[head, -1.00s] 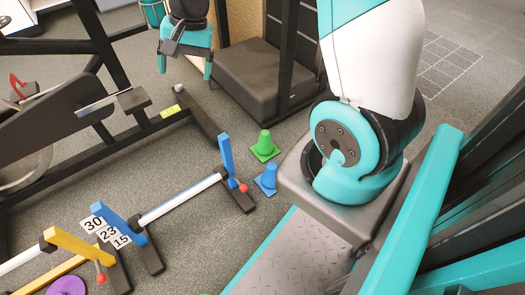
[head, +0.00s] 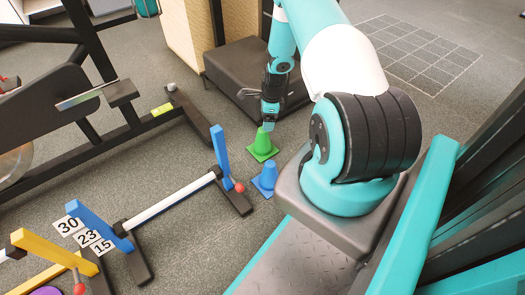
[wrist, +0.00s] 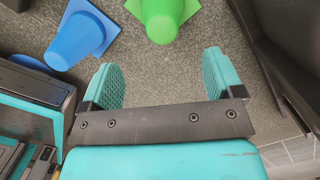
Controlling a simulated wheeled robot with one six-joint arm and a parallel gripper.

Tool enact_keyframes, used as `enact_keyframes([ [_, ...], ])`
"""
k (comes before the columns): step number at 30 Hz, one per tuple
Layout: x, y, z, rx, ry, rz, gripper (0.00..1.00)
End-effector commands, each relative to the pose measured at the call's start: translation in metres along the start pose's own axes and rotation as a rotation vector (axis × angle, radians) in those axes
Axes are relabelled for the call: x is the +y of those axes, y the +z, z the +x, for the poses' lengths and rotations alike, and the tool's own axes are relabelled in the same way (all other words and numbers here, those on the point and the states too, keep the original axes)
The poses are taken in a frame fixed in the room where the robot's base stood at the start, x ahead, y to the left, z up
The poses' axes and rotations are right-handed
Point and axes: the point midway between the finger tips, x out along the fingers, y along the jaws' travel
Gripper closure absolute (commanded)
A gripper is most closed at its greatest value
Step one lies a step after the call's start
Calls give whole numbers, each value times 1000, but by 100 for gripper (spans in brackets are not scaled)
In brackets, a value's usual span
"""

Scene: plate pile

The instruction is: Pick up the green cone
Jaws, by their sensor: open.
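The green cone (head: 262,146) stands upright on the grey floor, just right of the blue hurdle post in the head view. It also shows at the top of the wrist view (wrist: 163,18), partly cut off by the frame edge. My gripper (head: 268,122) is directly above or behind the cone in the head view; its fingertips overlap the cone's top there. In the wrist view my gripper (wrist: 162,82) is open and empty, with the two teal fingers apart. The cone lies beyond the fingertips, not between them.
A blue cone (head: 267,178) stands close to the green one, and shows at upper left in the wrist view. A hurdle with a blue post (head: 221,155) is left of the cones. A dark bench-like block (head: 240,80) stands behind.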

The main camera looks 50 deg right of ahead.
Motion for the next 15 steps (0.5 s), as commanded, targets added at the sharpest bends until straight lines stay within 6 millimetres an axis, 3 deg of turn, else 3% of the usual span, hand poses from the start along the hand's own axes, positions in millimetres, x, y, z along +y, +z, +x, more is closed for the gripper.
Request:
enact_keyframes([
  [1,0,-1,19,0,1,-1,13],
  [4,0,0,36,0,0,-2,13],
  [15,-1,2,59,0,0,-4,13],
])
